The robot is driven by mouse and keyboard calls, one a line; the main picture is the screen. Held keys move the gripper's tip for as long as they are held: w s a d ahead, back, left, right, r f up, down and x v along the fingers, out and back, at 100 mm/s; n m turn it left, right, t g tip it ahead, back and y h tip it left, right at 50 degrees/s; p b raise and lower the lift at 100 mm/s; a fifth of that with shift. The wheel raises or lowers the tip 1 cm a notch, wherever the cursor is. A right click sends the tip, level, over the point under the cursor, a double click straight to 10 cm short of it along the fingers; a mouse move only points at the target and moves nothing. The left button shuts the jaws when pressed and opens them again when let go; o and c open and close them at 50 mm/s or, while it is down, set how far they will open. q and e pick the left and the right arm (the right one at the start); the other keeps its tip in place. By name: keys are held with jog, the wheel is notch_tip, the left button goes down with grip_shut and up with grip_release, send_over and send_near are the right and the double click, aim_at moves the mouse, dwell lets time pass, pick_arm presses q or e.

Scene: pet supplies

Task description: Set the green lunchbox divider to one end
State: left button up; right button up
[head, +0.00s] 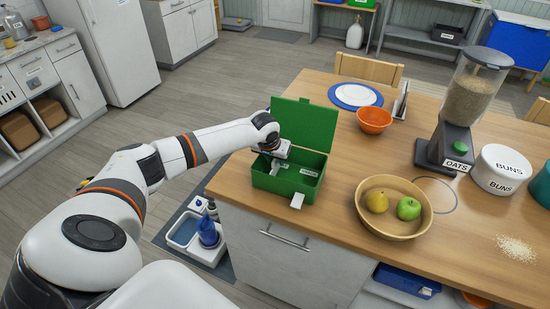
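The green lunchbox (265,180) stands near the left edge of the wooden table, its lid (306,122) raised at the back. A pale latch or tag (297,201) shows on its front. A small pale label (308,172) shows inside at the right. My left gripper (277,165) reaches down into the left part of the box. Its fingertips are small and partly hidden by the box, so I cannot tell whether they are open or shut. I cannot make out the divider clearly. My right gripper is not in view.
A wooden bowl (388,230) with a yellow fruit and a green apple stands right of the lunchbox. An orange bowl (374,120), a plate (356,95) and an oats dispenser (462,110) stand further back. The table's front edge is close to the lunchbox.

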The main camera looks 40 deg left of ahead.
pick_arm(q)
jog(key=b+v, duration=0.2)
jog(key=v, duration=1)
dwell(0.3)
